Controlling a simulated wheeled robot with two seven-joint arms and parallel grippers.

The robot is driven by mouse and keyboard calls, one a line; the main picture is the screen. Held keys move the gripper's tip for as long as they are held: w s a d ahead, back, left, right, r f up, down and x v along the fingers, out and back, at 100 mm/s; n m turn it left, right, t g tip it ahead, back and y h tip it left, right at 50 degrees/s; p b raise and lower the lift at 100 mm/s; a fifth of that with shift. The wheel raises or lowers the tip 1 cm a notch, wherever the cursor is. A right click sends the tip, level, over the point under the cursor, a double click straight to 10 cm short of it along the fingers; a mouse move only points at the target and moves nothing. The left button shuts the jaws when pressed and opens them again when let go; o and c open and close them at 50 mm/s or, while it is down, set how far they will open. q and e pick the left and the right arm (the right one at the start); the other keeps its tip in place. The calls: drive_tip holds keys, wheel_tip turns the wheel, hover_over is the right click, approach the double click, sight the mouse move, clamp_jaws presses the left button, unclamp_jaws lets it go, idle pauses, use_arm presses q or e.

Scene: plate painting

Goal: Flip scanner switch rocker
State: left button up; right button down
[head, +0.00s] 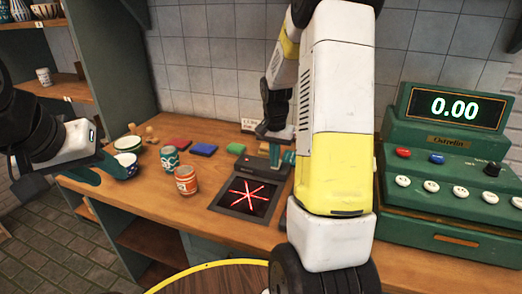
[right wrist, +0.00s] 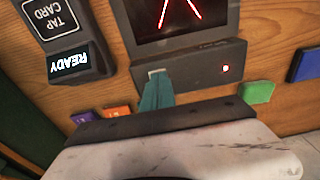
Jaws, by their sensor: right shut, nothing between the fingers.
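The scanner (head: 228,208) is a dark unit set in the counter, with red crossing lines on its glass and a dark housing bar (head: 263,170) behind it. In the right wrist view, the housing (right wrist: 198,66) carries a pale switch rocker (right wrist: 156,72) and a small lit red light. My right gripper (right wrist: 157,88) is shut and empty, its teal fingertips at the rocker's edge; I cannot tell whether they touch. In the head view, my right gripper (head: 277,155) is over the housing, partly hidden by my arm. My left gripper (head: 100,172) has teal fingers apart near the bowls.
A card reader (right wrist: 66,38) reading READY stands beside the scanner. Teal (head: 170,158) and orange (head: 186,180) cups, bowls (head: 126,164) and coloured blocks (head: 203,149) sit left of it. A green register (head: 450,165) showing 0.00 stands on the right.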

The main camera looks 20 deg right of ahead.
drive_tip(key=shift+w+d+f, duration=0.25)
drive_tip(key=shift+d+f, duration=0.05)
drive_tip(key=shift+d, duration=0.05)
drive_tip(key=shift+w+d+r, duration=0.1)
drive_tip(key=shift+r, duration=0.4)
wheel_tip(320, 180, up, 13)
drive_tip(key=s+a, duration=0.1)
drive_tip(key=s+a+r+n+t+y, duration=0.1)
drive_tip(key=s+a+r+n+t, duration=0.1)
drive_tip(key=s+a, duration=0.4)
drive_tip(key=s+a+r+n+t+y, duration=0.1)
drive_tip(key=s+a+r+n+t, duration=0.2)
drive_tip(key=s, duration=1.2)
drive_tip(key=a+r+n, duration=0.1)
drive_tip(key=a+n, duration=0.2)
drive_tip(key=a, duration=0.1)
drive_tip(key=shift+s+a+r+y, duration=0.15)
drive_tip(key=shift+s+r+y, duration=0.1)
drive_tip(key=shift+s+y, duration=0.15)
